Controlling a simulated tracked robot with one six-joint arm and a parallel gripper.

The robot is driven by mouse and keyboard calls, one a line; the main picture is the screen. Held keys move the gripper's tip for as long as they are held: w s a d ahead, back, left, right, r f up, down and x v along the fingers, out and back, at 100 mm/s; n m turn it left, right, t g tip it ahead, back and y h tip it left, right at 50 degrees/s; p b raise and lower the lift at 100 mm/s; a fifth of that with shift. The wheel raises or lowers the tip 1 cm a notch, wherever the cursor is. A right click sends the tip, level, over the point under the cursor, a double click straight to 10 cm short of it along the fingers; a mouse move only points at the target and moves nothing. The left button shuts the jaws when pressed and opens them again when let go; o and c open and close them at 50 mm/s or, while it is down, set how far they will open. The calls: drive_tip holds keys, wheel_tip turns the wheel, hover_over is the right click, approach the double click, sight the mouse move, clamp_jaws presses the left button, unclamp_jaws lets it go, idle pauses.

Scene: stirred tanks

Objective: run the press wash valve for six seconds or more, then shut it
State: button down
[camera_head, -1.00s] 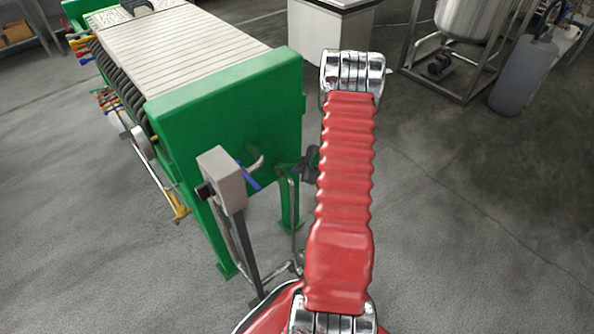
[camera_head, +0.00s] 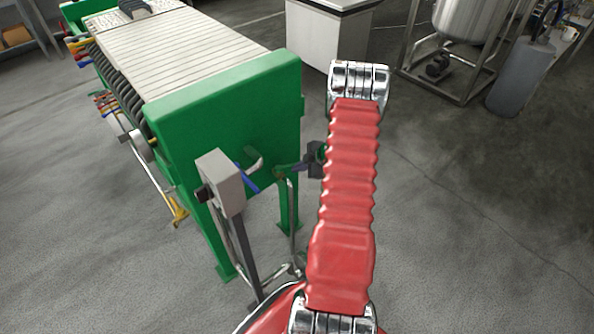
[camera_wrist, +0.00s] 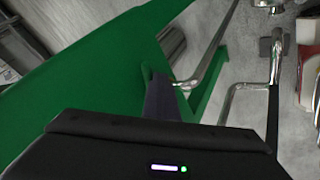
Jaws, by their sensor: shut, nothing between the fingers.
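The press (camera_head: 225,110) is a green-framed filter press with a stack of pale plates; its green end plate faces me. A blue lever (camera_head: 247,178) shows at that end plate beside a short bent metal pipe; it looks like the wash valve's handle, but how far it is turned I cannot tell. My gripper (camera_head: 284,169) is dark, partly behind my red arm, to the right of the lever and apart from it. In the wrist view my gripper (camera_wrist: 157,78) is shut and empty, close to green frame (camera_wrist: 75,90) and a bent pipe end. The lever cannot be made out there.
A grey box on a post (camera_head: 222,182) stands in front of the press, left of my gripper. Thin metal pipes (camera_head: 292,215) run down below the end plate. A steel tank (camera_head: 472,18) and grey cylinder (camera_head: 521,75) stand at back right. Floor at right is clear.

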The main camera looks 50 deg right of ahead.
drive_tip(key=shift+w+d+n+y, duration=0.3)
drive_tip(key=shift+w+d+n, duration=0.1)
drive_tip(key=shift+w+d, duration=0.8)
drive_tip(key=shift+d+r, duration=0.1)
drive_tip(key=shift+d, duration=0.05)
drive_tip(key=shift+s, duration=0.35)
drive_tip(key=s+d+r, duration=0.2)
drive_tip(key=s+r, duration=0.4)
drive_tip(key=s, duration=0.2)
drive_tip(key=shift+s+d+r, duration=0.25)
drive_tip(key=shift+s+d, duration=0.1)
drive_tip(key=shift+s, duration=0.05)
